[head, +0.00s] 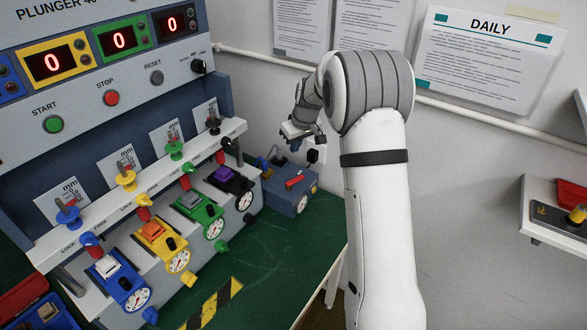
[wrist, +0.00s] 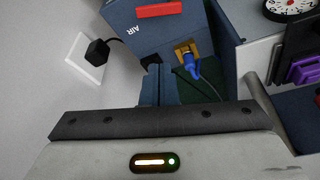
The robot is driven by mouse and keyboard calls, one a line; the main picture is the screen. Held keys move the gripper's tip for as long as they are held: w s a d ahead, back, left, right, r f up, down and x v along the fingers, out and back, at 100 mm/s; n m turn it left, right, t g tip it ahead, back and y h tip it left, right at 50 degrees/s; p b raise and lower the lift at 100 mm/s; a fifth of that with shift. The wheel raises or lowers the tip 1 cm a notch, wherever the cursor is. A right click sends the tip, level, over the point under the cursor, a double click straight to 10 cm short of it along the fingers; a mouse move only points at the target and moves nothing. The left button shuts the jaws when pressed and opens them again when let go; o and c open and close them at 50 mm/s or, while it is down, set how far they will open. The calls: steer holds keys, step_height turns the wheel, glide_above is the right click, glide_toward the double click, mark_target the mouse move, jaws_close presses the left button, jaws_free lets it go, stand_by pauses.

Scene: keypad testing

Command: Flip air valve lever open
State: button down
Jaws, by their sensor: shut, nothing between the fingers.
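The air valve is a blue-grey box (head: 291,203) at the far right end of the bench, with a red lever (head: 294,181) lying flat across its top. In the wrist view the box (wrist: 165,38) is marked AIR, and the red lever (wrist: 160,10) shows at the top edge. My gripper (wrist: 158,72) is shut and empty, its fingertips pointing toward the box below the AIR marking. In the head view my gripper hangs above and behind the box near the wall, its fingertips hard to make out. I cannot tell whether the fingertips touch the box.
A blue hose plug sits in a brass fitting (wrist: 184,50) on the box. A black plug (wrist: 97,52) is in the wall outlet beside it. The keypad test stations with coloured clamps (head: 205,212) stand left of the valve. The green bench top (head: 275,262) in front is mostly clear.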

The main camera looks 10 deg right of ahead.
steer(key=shift+w+d+f, duration=0.1)
steer(key=shift+w+f, duration=1.15)
steer(key=shift+f, duration=0.1)
steer(key=b+x, duration=0.2)
steer(key=x, duration=0.8)
steer(key=shift+f, duration=0.15)
steer(key=s, duration=0.1)
steer(key=s+d, duration=0.1)
steer(key=s, duration=0.1)
steer(key=shift+d+r, duration=0.2)
steer(key=shift+r, duration=0.15)
steer(key=shift+s+d+f+b, duration=0.1)
steer(key=shift+s+d+b, duration=0.05)
steer(key=shift+s+b, duration=0.15)
steer(key=shift+d, duration=0.1)
